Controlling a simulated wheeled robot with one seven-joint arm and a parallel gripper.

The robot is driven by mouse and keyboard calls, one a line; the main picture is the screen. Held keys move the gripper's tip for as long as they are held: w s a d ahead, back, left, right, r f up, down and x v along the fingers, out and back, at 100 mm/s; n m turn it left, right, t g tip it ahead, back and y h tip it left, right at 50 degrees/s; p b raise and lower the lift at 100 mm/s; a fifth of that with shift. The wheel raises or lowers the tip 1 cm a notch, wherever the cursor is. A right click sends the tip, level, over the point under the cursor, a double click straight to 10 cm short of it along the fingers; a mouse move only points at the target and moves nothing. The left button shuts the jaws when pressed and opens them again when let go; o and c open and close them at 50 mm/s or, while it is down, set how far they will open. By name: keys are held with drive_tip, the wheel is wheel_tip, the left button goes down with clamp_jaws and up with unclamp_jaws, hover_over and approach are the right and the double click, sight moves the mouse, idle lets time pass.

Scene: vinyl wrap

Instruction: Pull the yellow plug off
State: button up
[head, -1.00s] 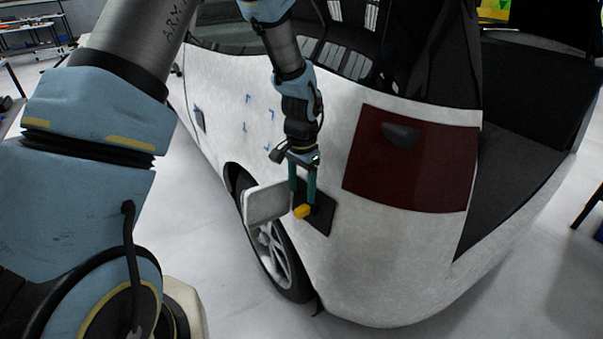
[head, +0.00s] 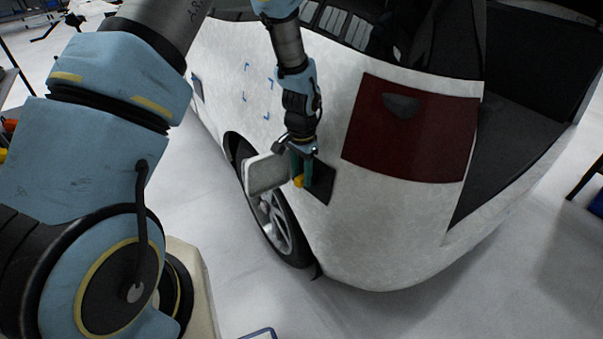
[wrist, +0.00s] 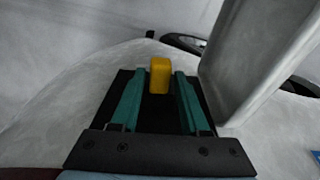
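The yellow plug (head: 299,181) sits at the dark square recess (head: 322,188) in the white car's side; it also shows in the wrist view (wrist: 160,75). My gripper (head: 301,172) is in front of the recess, pointing down at the plug. In the wrist view its two teal fingers (wrist: 161,80) are apart, one on each side of the plug, with narrow dark gaps between. No firm contact shows. The plug's base is hidden.
The open white filler flap (head: 267,174) stands close to the left of my gripper; in the wrist view it is at the right (wrist: 255,60). The car's wheel (head: 280,225) is below, the dark red tail light (head: 410,130) to the right. The floor is clear.

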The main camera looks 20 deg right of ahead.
clamp_jaws()
idle(0.6)
drive_tip(key=shift+s+a+r, duration=0.1)
drive_tip(key=shift+s+a, duration=0.15)
drive_tip(key=shift+a, duration=0.4)
idle(0.7)
drive_tip(key=s+a, duration=0.2)
drive_tip(key=a, duration=0.4)
drive_tip(key=shift+s+a+r+p, duration=0.15)
drive_tip(key=shift+s+r+p, duration=0.1)
drive_tip(key=shift+r+p, duration=0.15)
idle(0.6)
drive_tip(key=shift+s, duration=0.1)
idle(0.4)
